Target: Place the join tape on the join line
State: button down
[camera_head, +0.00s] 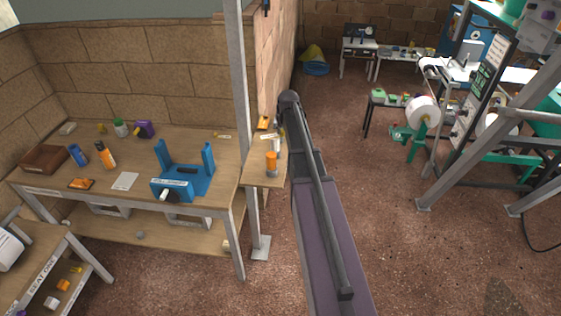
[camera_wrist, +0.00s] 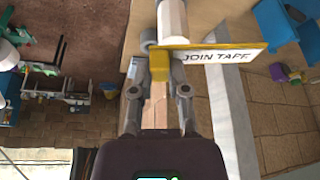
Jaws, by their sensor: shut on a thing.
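The join tape (camera_wrist: 161,66) shows in the wrist view as a yellow block and flat strip with a white "JOIN TAPE" label facing the camera. My gripper (camera_wrist: 160,78) is shut on the yellow block, with one finger on each side. The labelled strip sticks out to the right of the fingers. In the head view my arm hides most of the gripper, by the small side table. I cannot make out a join line in either view.
A small wooden side table (camera_head: 254,177) bears an orange cylinder (camera_head: 271,163). The workbench (camera_head: 222,150) on the left bears a blue stand (camera_head: 190,180), bottles and a brown box (camera_head: 47,159). A steel post (camera_head: 240,90) rises close by. A machine with a white roll (camera_head: 423,111) stands at right; open floor lies between.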

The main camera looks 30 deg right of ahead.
jog(key=b, duration=1)
send_over(281, 160)
jog(key=s, duration=0.1)
jog(key=shift+s+f, duration=0.15)
jog(key=shift+f, duration=5.05)
notch_tip(281, 160, down, 4)
jog(key=b, duration=0.4)
jog(key=shift+f, duration=0.25)
jog(key=shift+f, duration=0.15)
jog(key=c, duration=0.6)
grip_release()
